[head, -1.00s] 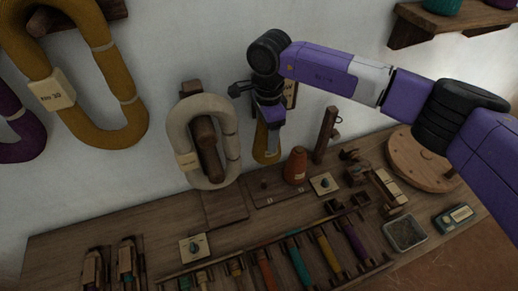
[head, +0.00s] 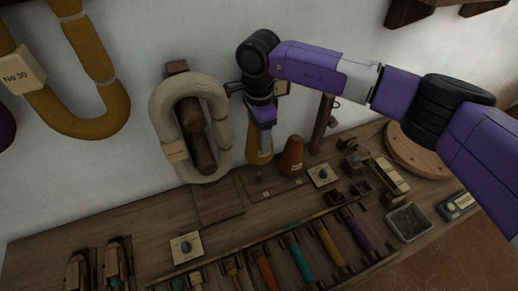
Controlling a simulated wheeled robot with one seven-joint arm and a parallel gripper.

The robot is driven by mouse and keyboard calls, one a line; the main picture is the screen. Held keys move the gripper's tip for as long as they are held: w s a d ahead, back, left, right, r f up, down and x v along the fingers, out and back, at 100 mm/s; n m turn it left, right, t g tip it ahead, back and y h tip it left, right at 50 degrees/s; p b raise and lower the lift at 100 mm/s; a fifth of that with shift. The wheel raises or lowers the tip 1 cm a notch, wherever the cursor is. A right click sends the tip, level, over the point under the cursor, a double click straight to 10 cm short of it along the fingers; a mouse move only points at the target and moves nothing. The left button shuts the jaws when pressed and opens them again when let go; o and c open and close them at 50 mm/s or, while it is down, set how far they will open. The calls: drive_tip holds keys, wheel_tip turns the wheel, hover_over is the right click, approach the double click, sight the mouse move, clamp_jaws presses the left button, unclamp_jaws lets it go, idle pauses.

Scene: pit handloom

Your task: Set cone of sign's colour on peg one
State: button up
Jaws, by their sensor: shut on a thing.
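My gripper (head: 262,112) is shut on a mustard-yellow cone (head: 259,150), upright with its wide end down. The cone hangs over the left part of a dark wooden peg board (head: 280,189) on the bench. Its base looks a little above the board; I cannot tell whether the peg below is inside it. A rust-orange cone (head: 291,157) stands upright on the board just to the right.
A cream yarn hank (head: 160,118) hangs on a wall peg close left of my gripper. A wooden post (head: 322,124) stands right of the rust cone.

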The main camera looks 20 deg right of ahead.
wheel_tip(320, 180, down, 4)
drive_tip(key=b, duration=0.3)
drive_tip(key=shift+f, duration=0.15)
drive_tip(key=shift+f, duration=0.15)
drive_tip(key=shift+f+b, duration=3.05)
drive_tip(key=shift+f, duration=1.55)
drive_tip(key=o, duration=1.9)
wheel_tip(320, 180, up, 8)
drive_tip(key=p, duration=0.5)
